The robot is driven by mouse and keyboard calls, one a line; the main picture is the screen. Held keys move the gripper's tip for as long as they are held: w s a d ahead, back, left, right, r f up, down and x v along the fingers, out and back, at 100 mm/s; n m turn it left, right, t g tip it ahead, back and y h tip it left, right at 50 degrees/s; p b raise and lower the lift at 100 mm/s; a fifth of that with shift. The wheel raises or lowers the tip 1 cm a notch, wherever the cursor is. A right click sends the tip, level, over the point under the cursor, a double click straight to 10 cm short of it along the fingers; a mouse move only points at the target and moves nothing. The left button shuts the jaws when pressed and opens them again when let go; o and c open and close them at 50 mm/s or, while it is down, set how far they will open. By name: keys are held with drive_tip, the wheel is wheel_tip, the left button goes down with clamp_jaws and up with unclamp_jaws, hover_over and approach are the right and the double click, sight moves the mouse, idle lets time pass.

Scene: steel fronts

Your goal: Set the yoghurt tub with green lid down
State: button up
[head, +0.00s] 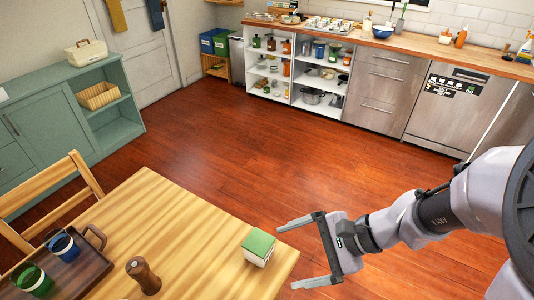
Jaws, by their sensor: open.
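The yoghurt tub with green lid (258,248) stands upright on the wooden table (190,222), close to its right edge. Its lid is square and green, and its white side shows below. My gripper (284,257) is open, its two fingers pointing left toward the tub. In the picture one finger lies above and right of the tub and the other below and right of it. The jaws look empty, and the tub appears apart from them. I cannot tell the exact height of the fingers over the table.
A brown pepper mill (143,276) stands left of the tub. A dark tray (75,268) with a blue cup (63,246) and a green cup (33,280) is at the table's left. A chair (50,190) stands behind. The wooden floor (270,150) beyond is clear.

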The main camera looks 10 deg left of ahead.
drive_tip(key=w+f+m+t+y+p, duration=0.1)
drive_tip(key=w+f+m+t+y, duration=0.15)
drive_tip(key=w+f+m, duration=0.45)
drive_tip(key=m+t, duration=0.3)
drive_tip(key=m, duration=0.1)
approach(251, 243)
drive_tip(key=shift+g, duration=0.25)
drive_tip(key=w+a+f+b, duration=0.1)
drive_tip(key=a+f, duration=0.1)
drive_tip(key=a, duration=0.1)
drive_tip(key=w+a+f+b, duration=0.2)
drive_tip(key=f, duration=0.1)
drive_tip(key=w+a+f+b, duration=0.2)
drive_tip(key=a, duration=0.1)
drive_tip(key=shift+w+a+f, duration=0.25)
drive_tip(key=shift+a, duration=0.05)
drive_tip(key=shift+r+y, duration=0.15)
drive_tip(key=shift+y, duration=0.1)
clamp_jaws()
